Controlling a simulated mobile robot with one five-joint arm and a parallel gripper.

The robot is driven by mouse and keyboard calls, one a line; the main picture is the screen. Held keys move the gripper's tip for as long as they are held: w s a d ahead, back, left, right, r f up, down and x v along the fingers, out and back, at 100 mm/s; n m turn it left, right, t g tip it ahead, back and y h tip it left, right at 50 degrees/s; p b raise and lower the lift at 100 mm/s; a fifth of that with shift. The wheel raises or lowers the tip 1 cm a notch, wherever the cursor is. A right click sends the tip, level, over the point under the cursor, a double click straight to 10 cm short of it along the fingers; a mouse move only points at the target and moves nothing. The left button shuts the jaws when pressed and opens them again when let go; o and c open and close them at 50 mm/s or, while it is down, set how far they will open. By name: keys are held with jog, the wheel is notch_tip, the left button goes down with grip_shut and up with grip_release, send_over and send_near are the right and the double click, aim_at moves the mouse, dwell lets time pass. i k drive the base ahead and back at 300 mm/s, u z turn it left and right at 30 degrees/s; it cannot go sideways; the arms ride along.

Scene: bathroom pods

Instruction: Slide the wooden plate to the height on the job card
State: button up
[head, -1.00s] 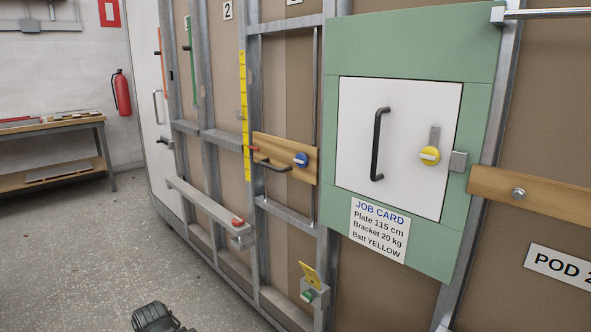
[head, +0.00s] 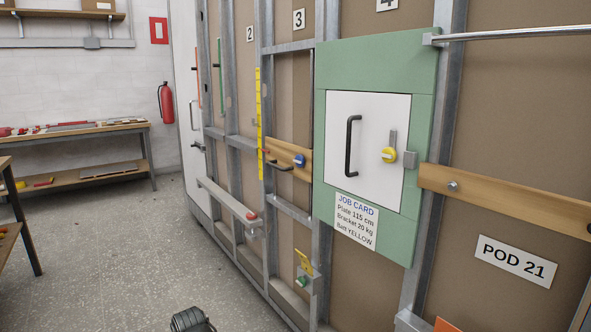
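The wooden plate (head: 282,150) sits between upright metal rails in the wall frame, left of the green panel. It carries a black bar handle (head: 279,168) and a blue knob (head: 299,160). A yellow scale strip (head: 259,110) stands upright at its left edge, and a small red pointer (head: 265,151) lies across the strip's lower part. The scale's figures are too small to read. The job card (head: 355,221) on the green panel reads Plate 115 cm, Bracket 20 kg, Batt YELLOW. A dark ribbed part of mine shows at the bottom edge; no gripper fingers show.
The green panel (head: 420,120) holds a white door (head: 370,110) with a black handle and yellow knob. A grey ledge (head: 225,200) with a red knob and a low yellow bracket (head: 304,262) jut out. Workbenches (head: 110,130) stand left. The floor (head: 110,250) between is clear.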

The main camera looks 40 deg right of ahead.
aim_at(279, 155)
jog(key=u, duration=0.15)
jog(key=i, duration=0.95)
jog(key=z, duration=0.1)
